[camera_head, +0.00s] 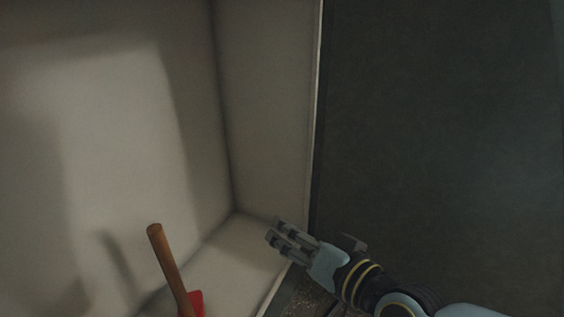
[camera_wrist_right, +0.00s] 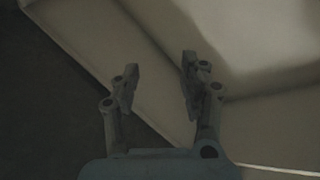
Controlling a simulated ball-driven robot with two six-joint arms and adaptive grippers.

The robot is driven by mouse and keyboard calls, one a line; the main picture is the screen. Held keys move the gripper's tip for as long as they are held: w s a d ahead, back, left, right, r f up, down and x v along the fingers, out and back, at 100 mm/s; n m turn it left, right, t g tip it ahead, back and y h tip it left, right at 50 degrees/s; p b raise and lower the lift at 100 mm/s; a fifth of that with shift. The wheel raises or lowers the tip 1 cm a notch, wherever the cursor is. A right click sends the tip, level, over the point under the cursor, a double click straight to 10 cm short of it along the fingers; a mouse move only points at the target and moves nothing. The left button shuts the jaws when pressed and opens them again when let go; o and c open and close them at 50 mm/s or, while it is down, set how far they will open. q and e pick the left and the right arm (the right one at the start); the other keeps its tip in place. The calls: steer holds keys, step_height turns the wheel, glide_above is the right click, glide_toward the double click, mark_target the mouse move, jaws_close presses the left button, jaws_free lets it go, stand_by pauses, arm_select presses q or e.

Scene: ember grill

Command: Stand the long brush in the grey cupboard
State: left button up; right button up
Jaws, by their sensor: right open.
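The long brush shows in the head view as a brown wooden handle (camera_head: 167,262) with a bit of red (camera_head: 196,302) at its lower end, cut off by the bottom edge. It stands nearly upright, slightly tilted, inside the pale grey cupboard (camera_head: 265,90); whether it leans on a wall I cannot tell. My right gripper (camera_head: 272,236) is open and empty at the cupboard's right front edge, to the right of the handle and apart from it. In the right wrist view its two fingers (camera_wrist_right: 158,75) are spread before the cupboard's pale edge (camera_wrist_right: 120,60). My left gripper is not in view.
A dark wall (camera_head: 440,120) fills the right side of the head view beyond the cupboard's side panel. The cupboard floor (camera_head: 232,255) right of the brush is bare. A dark speckled surface (camera_head: 305,303) shows below my right gripper.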

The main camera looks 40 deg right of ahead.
steer(key=s+a+r+n+t+y, duration=0.1)
steer(key=a+r+n+t+y, duration=0.1)
steer(key=r+n, duration=0.4)
steer(key=s+a+r+n+t+y, duration=0.2)
steer(key=r+n, duration=0.4)
steer(key=r, duration=0.8)
steer(key=a+t, duration=0.1)
steer(key=t, duration=0.1)
steer(key=shift+s+a+n+t, duration=0.15)
steer(key=shift+n+t, duration=0.15)
steer(key=shift+f, duration=0.15)
